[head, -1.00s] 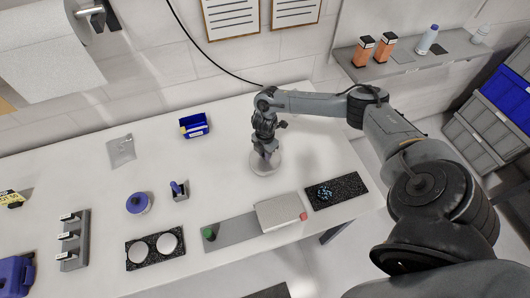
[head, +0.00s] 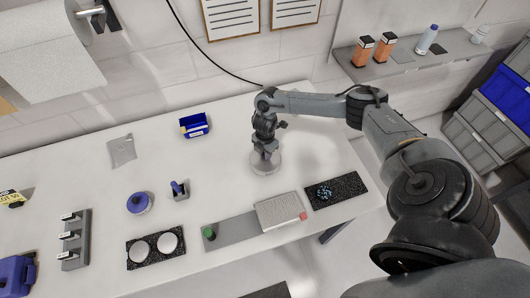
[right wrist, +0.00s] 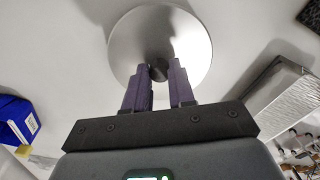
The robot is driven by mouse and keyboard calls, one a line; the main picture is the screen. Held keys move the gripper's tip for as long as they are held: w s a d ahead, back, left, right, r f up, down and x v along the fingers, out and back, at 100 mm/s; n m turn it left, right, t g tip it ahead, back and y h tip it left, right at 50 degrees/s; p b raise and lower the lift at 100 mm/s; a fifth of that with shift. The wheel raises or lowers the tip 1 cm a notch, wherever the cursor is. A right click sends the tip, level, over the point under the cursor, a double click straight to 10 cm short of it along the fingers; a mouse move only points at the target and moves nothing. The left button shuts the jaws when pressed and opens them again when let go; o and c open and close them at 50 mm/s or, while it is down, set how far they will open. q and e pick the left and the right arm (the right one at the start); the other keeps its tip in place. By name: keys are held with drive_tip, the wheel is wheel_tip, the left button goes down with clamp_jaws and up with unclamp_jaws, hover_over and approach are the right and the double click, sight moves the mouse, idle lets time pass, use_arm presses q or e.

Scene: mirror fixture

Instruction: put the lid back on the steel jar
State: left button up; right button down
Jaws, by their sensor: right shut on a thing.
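My right gripper (head: 266,152) points down over the table and is shut on the dark knob of the round steel lid (head: 260,166). In the right wrist view the two fingers (right wrist: 160,72) close around the knob at the middle of the lid (right wrist: 135,38), a brushed disc. The lid looks level. I cannot make out the steel jar separately; the lid hides whatever is below it, so I cannot tell whether it rests on the jar. My left gripper is not in view.
A blue bin (head: 195,125) stands left of the lid. A silver box (head: 280,211) on a grey mat (head: 232,232) and a black tray (head: 350,187) with blue bits lie nearer the front. A blue-topped round item (head: 138,203) and small holder (head: 180,191) stand left. Table right of the lid is clear.

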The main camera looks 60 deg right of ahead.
drive_tip(key=c, duration=1.1)
unclamp_jaws()
drive_tip(key=o, duration=0.7)
drive_tip(key=shift+r, duration=0.1)
drive_tip(key=shift+r+p, duration=1.1)
drive_tip(key=shift+p, duration=0.1)
drive_tip(key=shift+r+p, duration=2.3)
drive_tip(key=shift+c, duration=0.4)
